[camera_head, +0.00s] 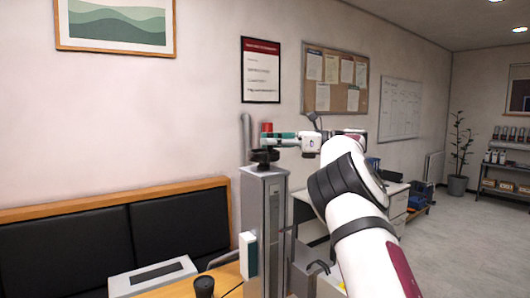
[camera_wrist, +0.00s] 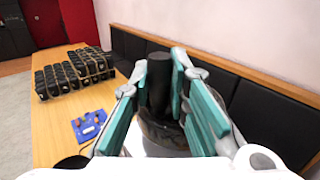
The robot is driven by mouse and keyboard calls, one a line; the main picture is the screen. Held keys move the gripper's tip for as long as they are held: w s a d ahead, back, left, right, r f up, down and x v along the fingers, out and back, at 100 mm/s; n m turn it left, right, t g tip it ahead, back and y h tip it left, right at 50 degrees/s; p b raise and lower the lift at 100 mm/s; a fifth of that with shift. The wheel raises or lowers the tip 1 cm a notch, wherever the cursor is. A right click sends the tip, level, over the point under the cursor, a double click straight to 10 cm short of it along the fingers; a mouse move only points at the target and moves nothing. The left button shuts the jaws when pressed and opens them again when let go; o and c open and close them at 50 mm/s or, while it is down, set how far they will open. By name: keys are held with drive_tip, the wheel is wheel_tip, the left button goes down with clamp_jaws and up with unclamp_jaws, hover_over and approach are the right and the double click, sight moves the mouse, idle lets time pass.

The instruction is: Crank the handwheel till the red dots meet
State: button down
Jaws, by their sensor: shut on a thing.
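The handwheel (camera_head: 264,158) is dark and sits on top of the grey metal column of the laser marker (camera_head: 264,200). My gripper (camera_head: 268,139) reaches it from the right at the column's top. In the wrist view, the teal fingers of my gripper (camera_wrist: 167,88) stand on both sides of an upright black cylindrical handle (camera_wrist: 158,72) and are shut on it. Part of a dark round body shows below the handle. The red dots are not visible in either view, and my gripper hides much of the wheel.
A wooden table holds several black parts in rows (camera_wrist: 75,72) and a blue tray (camera_wrist: 89,126). A black padded bench (camera_head: 75,250) runs along the wall. A red cylinder (camera_head: 267,127) shows just behind my gripper. A white desk (camera_head: 393,195) stands behind my arm.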

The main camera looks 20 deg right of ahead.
drive_tip(key=shift+w+d+n+g+b, duration=0.15)
drive_tip(key=shift+w+n+g+b, duration=0.1)
drive_tip(key=shift+n+g+b, duration=0.55)
drive_tip(key=shift+r+n+g+y+b, duration=0.1)
drive_tip(key=shift+n+g+y+b, duration=0.45)
drive_tip(key=shift+g+b, duration=0.8)
drive_tip(key=c, duration=1.5)
unclamp_jaws()
drive_tip(key=shift+c, duration=0.2)
drive_tip(key=shift+s+m+t+p, duration=0.15)
drive_tip(key=shift+m+t+p, duration=0.25)
drive_tip(key=shift+p, duration=0.35)
